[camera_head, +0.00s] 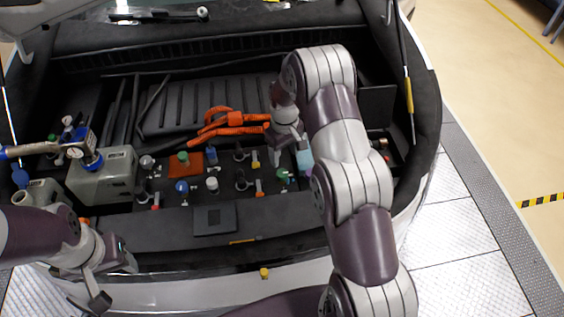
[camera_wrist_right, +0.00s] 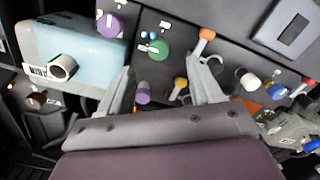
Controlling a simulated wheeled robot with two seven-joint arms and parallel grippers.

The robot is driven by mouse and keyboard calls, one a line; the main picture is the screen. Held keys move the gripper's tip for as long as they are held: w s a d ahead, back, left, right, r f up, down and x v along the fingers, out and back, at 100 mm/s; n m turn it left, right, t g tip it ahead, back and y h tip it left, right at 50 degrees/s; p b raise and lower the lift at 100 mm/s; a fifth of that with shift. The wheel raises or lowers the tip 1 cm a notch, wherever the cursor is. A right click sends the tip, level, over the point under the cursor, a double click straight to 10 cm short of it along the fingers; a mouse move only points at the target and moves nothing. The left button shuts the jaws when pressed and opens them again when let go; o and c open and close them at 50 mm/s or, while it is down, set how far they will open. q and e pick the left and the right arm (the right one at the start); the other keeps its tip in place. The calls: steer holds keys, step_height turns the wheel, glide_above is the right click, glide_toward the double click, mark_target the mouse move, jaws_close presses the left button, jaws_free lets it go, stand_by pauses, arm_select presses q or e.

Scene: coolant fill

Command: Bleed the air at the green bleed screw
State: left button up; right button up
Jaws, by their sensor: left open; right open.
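A small round green cap or screw (camera_head: 282,175) sits on the dark engine-bay panel; a green round piece also shows in the right wrist view (camera_wrist_right: 158,47), just beyond my fingers. Another green cap (camera_head: 183,157) stands farther left in the head view. I cannot tell surely which is the bleed screw. My right gripper (camera_wrist_right: 162,75) is open and empty, pointing down over the panel; in the head view its arm covers part of the area. My left gripper (camera_head: 108,278) is open and empty at the front left, over the car's front edge.
A pale blue tank (camera_wrist_right: 75,45) stands beside the green piece. A lever with an orange end (camera_wrist_right: 206,35) is near my right fingers. Orange hoses (camera_head: 232,121) lie behind. A grey tank (camera_head: 103,178) with a blue cap stands at left. Several capped fittings crowd the panel.

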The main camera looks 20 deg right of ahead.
mark_target(282, 173)
steer(key=f+p, duration=0.1)
steer(key=f, duration=0.2)
steer(key=w+f+n+p, duration=0.1)
steer(key=f, duration=0.2)
steer(key=f+n+p, duration=0.1)
steer(key=f, duration=0.3)
steer(key=shift+w+p, duration=0.25)
steer(key=shift+p, duration=0.15)
steer(key=shift+f, duration=0.3)
arm_select(q)
steer(key=r, duration=0.3)
steer(key=shift+s+a+r, duration=0.1)
steer(key=shift+s+r, duration=0.3)
arm_select(e)
steer(key=shift+f, duration=0.1)
steer(key=c, duration=1)
arm_select(q)
steer(key=shift+f, duration=0.1)
arm_select(e)
steer(key=shift+c, duration=0.2)
